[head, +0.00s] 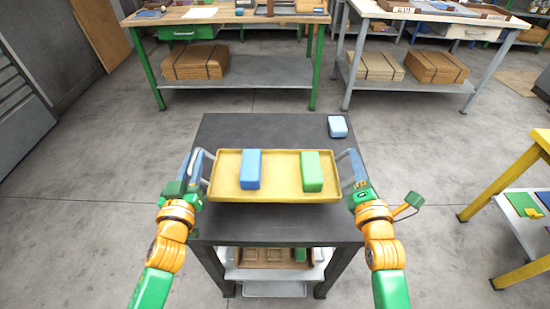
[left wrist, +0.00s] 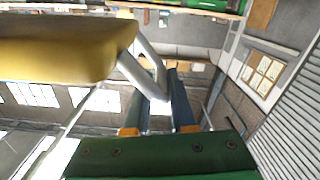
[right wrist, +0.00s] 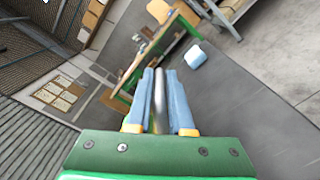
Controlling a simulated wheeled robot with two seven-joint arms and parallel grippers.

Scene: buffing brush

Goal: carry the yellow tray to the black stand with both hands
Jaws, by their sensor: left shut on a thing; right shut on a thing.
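The yellow tray (head: 280,190) is level over the black stand (head: 280,130) in the head view. Whether it touches the top or hangs just above it, I cannot tell. A blue block (head: 251,169) and a green block (head: 312,172) stand on it. My left gripper (head: 197,163) is shut on the tray's left metal handle, which also shows in the left wrist view (left wrist: 143,68). My right gripper (head: 352,163) is shut on the right handle, seen as a metal bar (right wrist: 160,100) between the fingers in the right wrist view.
A lower shelf (head: 250,272) under the stand holds a wooden box. Workbenches stand at the back, and a yellow-framed table (head: 500,178) is at the right.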

